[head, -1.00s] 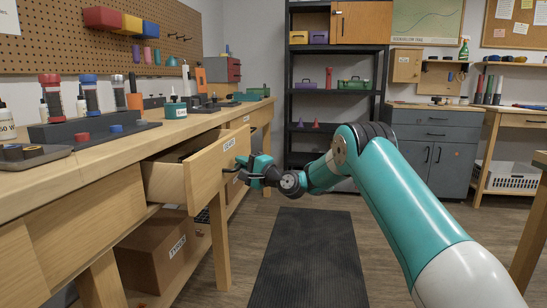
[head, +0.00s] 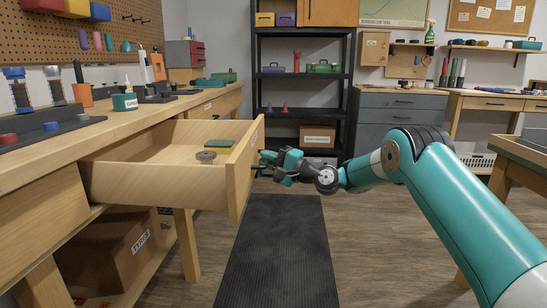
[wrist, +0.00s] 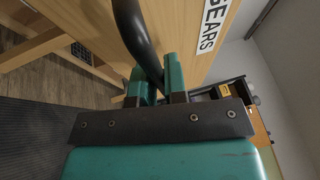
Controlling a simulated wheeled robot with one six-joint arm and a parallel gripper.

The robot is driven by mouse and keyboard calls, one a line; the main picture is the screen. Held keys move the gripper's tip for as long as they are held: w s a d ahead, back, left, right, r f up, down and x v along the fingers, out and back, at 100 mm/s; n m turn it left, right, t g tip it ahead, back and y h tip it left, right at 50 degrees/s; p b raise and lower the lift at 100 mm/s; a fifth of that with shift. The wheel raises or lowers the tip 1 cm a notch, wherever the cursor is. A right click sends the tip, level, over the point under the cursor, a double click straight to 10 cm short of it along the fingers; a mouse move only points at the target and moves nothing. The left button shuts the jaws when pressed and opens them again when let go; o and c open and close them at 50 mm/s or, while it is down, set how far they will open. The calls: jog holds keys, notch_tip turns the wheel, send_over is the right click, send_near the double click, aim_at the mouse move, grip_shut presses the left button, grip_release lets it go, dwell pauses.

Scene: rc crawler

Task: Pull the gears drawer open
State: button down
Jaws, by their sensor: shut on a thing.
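The gears drawer (head: 160,188) is a light wooden drawer that stands well out of the workbench in the head view. Inside it I see a grey round part (head: 206,156) and a green and yellow item (head: 219,144). Its front carries a GEARS label (wrist: 213,25) in the wrist view. My gripper (head: 262,164) is at the outer face of the drawer front. In the wrist view my teal fingers (wrist: 160,82) are shut on the black curved handle (wrist: 138,38). In the head view the handle is mostly hidden by the fingers.
The workbench (head: 140,128) runs along the left, with a TYRES box (head: 108,250) on its lower shelf. A dark mat (head: 277,250) lies on the floor. A black shelf unit (head: 303,90) stands at the back. The floor right of the mat is open.

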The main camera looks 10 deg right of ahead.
jog(key=shift+s+d+f, duration=0.15)
jog(key=shift+s, duration=0.05)
jog(key=c, duration=1.2)
grip_release()
jog(key=shift+w, duration=0.1)
jog(key=shift+d, duration=0.1)
jog(key=shift+d, duration=0.1)
jog(key=shift+b+v, duration=8.6)
jog(key=shift+b, duration=1.4)
